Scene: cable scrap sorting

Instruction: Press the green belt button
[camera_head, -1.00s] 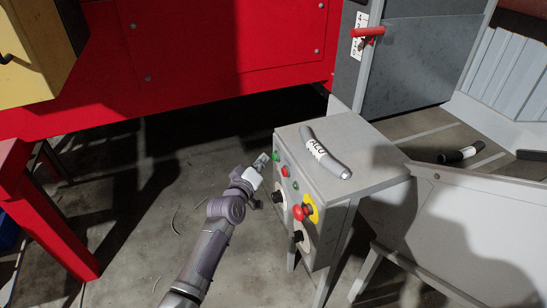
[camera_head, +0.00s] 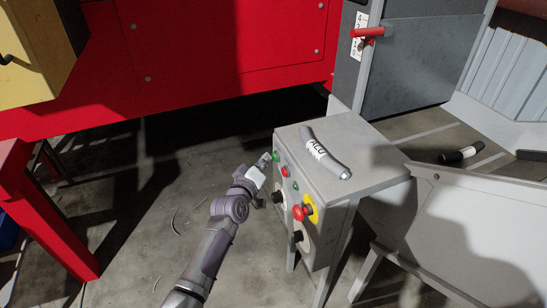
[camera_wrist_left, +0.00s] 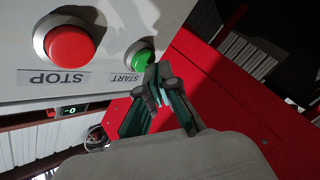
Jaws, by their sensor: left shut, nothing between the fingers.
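The green belt button (camera_head: 276,156) sits at the far upper corner of the grey control box's button face. In the left wrist view, which is upside down, the green button (camera_wrist_left: 139,58) has a START label and is partly covered by my fingers. My left gripper (camera_head: 266,160) is shut and empty, its tips right at the green button. In the left wrist view the fingertips (camera_wrist_left: 157,76) overlap the button's edge; I cannot tell whether they touch it. My right gripper is not in view.
A red STOP button (camera_wrist_left: 69,44) is beside the green one. The control box (camera_head: 350,135) also carries a red emergency button (camera_head: 298,212) on yellow and black knobs. A grey cable piece (camera_head: 326,155) lies on top. A red machine (camera_head: 200,60) stands behind.

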